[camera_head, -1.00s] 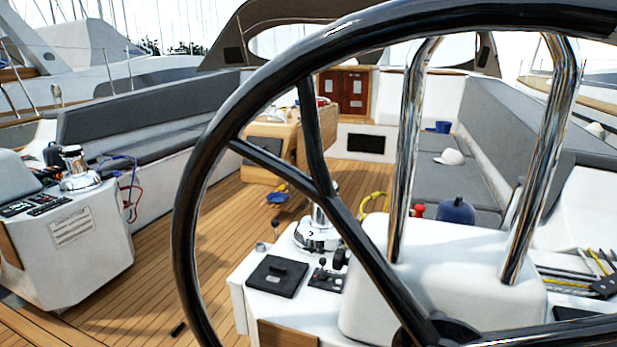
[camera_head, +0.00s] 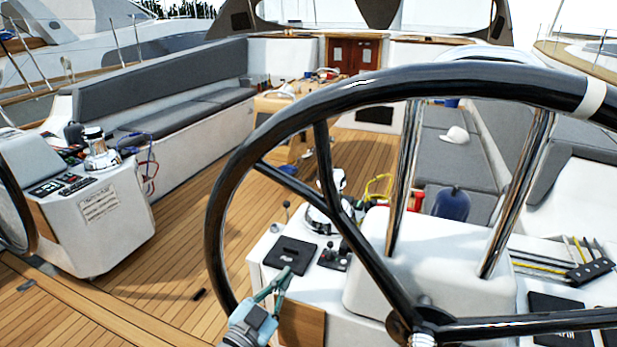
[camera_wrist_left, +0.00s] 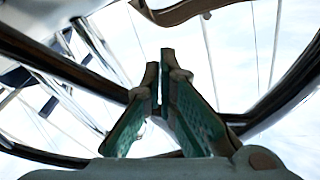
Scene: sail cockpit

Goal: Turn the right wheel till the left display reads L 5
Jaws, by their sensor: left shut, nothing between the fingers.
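The right wheel (camera_head: 262,145) is a large black ring with dark spokes, filling the front of the head view. A white band (camera_head: 593,98) circles its rim at the upper right. My left gripper (camera_head: 278,282) is shut and empty, low inside the ring near its lower left side. In the left wrist view its green fingers (camera_wrist_left: 162,75) come together at the tips, with a dark curved rim beyond them; I cannot tell whether they touch it. No readable L number shows on any display. My right gripper is not in view.
A white pedestal (camera_head: 440,255) with chrome posts (camera_head: 518,195) stands behind the wheel. A black box (camera_head: 290,254) and small levers sit on the console beside it. Part of another wheel (camera_head: 14,200) shows at the left edge, near the left console (camera_head: 110,235).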

